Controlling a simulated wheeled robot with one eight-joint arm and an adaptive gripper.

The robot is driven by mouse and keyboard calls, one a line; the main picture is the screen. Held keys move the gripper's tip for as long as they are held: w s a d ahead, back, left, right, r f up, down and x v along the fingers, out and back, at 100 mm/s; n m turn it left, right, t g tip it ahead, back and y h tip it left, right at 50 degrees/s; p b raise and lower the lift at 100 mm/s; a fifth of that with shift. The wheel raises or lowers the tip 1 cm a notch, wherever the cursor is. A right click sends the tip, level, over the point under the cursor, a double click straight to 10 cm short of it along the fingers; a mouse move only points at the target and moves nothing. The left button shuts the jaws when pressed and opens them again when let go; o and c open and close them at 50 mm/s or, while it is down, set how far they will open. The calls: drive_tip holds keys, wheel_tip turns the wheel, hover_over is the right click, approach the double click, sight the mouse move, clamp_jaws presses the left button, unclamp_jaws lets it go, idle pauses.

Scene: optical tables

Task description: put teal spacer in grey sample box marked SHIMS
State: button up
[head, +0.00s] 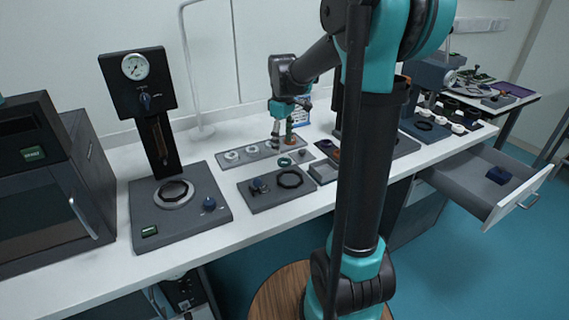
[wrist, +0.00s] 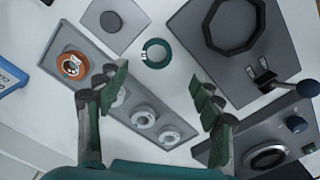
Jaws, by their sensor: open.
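The teal spacer (head: 284,162) is a small ring lying flat on the white bench. It also shows in the wrist view (wrist: 146,58), beyond my fingertips and between their lines. My gripper (head: 283,138) is open and empty, pointing down above the bench near the ring; its two spread fingers show in the wrist view (wrist: 160,88). A small grey open box (head: 324,171) stands right of the ring in the head view. I cannot read any SHIMS marking on it.
A grey rack (head: 268,152) with white rings and an orange one (wrist: 73,65) lies beside the spacer. A grey plate with a black octagonal ring (head: 290,179) is in front. A gauge stand (head: 150,125) stands left. An open drawer (head: 470,180) juts out right.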

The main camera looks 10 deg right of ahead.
sight(284, 161)
drive_tip(key=shift+w+d+f, duration=0.1)
drive_tip(key=shift+d+f, duration=0.05)
drive_tip(key=shift+f, duration=1.6)
drive_tip(key=shift+w+d+f, duration=0.1)
drive_tip(key=shift+d+f, duration=0.05)
drive_tip(key=shift+f, duration=1.55)
drive_tip(key=c, duration=1.2)
drive_tip(key=shift+r, duration=0.1)
drive_tip(key=shift+c, duration=0.2)
